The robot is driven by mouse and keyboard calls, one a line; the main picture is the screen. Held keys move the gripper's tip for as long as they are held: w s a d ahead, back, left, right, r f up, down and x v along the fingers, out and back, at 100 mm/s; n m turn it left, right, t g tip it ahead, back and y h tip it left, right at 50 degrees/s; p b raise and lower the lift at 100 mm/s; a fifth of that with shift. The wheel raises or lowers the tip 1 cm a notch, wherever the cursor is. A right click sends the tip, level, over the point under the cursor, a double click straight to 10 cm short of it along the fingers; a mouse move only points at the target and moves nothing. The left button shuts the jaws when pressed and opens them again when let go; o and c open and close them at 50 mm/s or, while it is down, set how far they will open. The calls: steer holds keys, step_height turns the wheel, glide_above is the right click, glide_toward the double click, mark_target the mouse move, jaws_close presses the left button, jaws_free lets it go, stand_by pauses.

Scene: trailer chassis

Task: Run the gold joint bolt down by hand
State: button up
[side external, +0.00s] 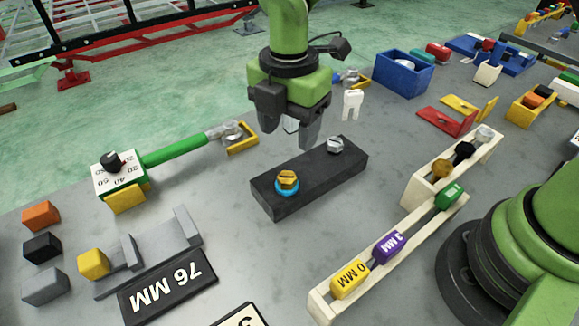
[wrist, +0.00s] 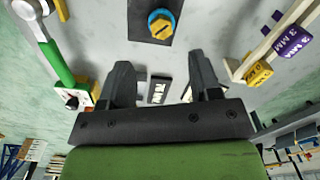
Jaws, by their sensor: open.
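The gold bolt (side external: 288,178) stands on a blue ring (side external: 287,188) at the near left end of a dark block (side external: 318,182). A silver bolt (side external: 335,145) sits at the block's far right end. In the wrist view the gold bolt (wrist: 161,26) shows ahead of the fingers, with a slot across its head. My gripper (side external: 290,125) is open and empty, above and behind the block in the side view, apart from the gold bolt. In the wrist view its two fingers (wrist: 163,85) are spread wide with nothing between them.
A green-handled torque wrench (side external: 175,150) lies left of the block, its head in a yellow holder (side external: 242,140). A cream rack with labelled pieces (side external: 388,247) stands to the right. A 76 MM plate (side external: 167,288) lies at the front. Bare bench surrounds the block.

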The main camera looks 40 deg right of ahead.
mark_target(290, 174)
step_height(290, 174, down, 9)
stand_by(0.3)
steer(key=shift+c, duration=0.4)
steer(key=c, duration=0.8)
steer(key=shift+c, duration=0.2)
steer(key=shift+m, duration=0.3)
